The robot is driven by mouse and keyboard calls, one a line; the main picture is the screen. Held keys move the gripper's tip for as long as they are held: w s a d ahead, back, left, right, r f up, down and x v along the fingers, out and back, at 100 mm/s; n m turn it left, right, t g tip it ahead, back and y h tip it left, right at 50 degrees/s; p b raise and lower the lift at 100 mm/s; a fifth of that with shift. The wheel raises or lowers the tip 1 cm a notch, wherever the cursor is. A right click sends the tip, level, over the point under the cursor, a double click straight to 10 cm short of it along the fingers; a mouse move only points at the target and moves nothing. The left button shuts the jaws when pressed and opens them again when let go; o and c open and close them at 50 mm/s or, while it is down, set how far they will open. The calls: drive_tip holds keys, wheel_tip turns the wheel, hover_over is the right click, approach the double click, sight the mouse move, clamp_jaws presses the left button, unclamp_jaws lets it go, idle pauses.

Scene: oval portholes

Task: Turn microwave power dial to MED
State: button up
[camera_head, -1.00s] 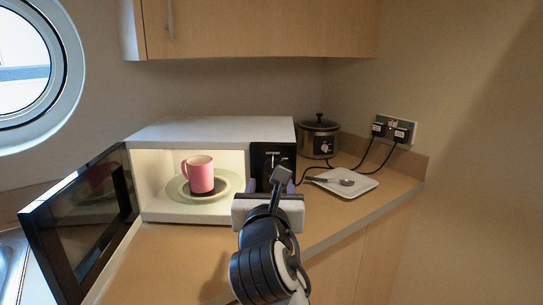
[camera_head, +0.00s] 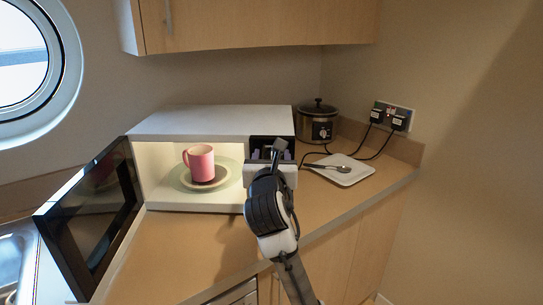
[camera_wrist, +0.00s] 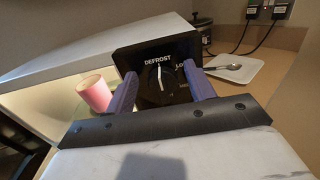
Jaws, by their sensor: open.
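The white microwave (camera_head: 205,122) stands on the counter with its door (camera_head: 92,215) open to the left. Its black control panel (camera_head: 258,143) is at its right end, mostly hidden behind my gripper in the head view. In the wrist view the panel (camera_wrist: 137,55) reads DEFROST at the top, with partly hidden lettering at right. The dial (camera_wrist: 159,78) has a white pointer directed roughly up at DEFROST. My gripper (camera_wrist: 161,90) is open, its purple fingers on either side of the dial; I cannot tell whether they touch it. It also shows in the head view (camera_head: 270,155).
A pink mug (camera_head: 200,162) stands on a plate inside the lit microwave. A slow cooker (camera_head: 316,124), a white dish (camera_head: 345,173) with a spoon, and plugged cords (camera_head: 375,138) are to the right. An upper cabinet (camera_head: 260,25) hangs above. The counter before the microwave is clear.

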drive_tip(key=shift+c, duration=0.4)
drive_tip(key=c, duration=0.9)
drive_tip(key=shift+m, duration=0.4)
drive_tip(key=f+m, duration=0.1)
drive_tip(key=m, duration=0.6)
drive_tip(key=d+m, duration=0.1)
drive_tip(key=m, duration=0.7)
drive_tip(key=f+m+b, duration=0.1)
drive_tip(key=m, duration=0.6)
drive_tip(key=shift+d+f+m, duration=0.3)
drive_tip(key=shift+m, duration=0.1)
